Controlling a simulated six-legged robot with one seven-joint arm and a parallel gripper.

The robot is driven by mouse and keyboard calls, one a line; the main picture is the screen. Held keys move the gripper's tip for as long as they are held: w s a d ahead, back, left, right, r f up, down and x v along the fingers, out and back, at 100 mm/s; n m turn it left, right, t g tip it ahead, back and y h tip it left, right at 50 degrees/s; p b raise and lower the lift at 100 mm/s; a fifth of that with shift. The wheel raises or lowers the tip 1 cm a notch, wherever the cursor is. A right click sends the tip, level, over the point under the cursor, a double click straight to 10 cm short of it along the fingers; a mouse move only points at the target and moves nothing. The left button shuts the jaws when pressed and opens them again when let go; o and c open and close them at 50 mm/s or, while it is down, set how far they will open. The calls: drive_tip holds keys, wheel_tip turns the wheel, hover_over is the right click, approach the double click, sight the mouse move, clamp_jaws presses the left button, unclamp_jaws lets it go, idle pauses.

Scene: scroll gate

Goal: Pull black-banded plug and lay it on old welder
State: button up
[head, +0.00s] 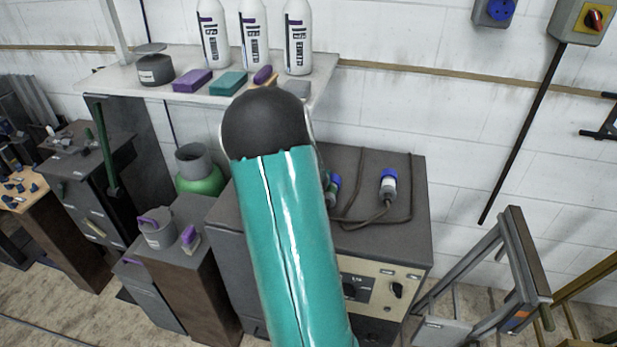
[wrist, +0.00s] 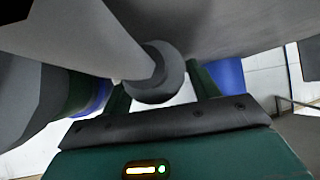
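The old welder (head: 405,245) is the dark grey box in the middle of the head view, partly hidden by my teal arm. A blue and white plug (head: 388,185) with a dark cable lies on its top. A second blue and green piece (head: 333,188) shows beside my arm, mostly hidden. In the wrist view, my gripper (wrist: 162,92) has its two dark green fingers apart. A grey cylindrical part (wrist: 157,75) shows between them; contact is unclear. Blue parts (wrist: 226,76) lie beyond the fingers. I cannot make out a black band on any plug.
A pale shelf (head: 125,80) with white bottles (head: 298,38) and small blocks stands behind. A blue socket (head: 494,10) and a yellow-faced switch (head: 590,20) are on the wall. Cabinets (head: 190,255) stand left, a metal frame (head: 510,260) right.

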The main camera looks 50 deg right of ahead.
drive_tip(key=v, duration=1.4)
drive_tip(key=shift+a, duration=0.1)
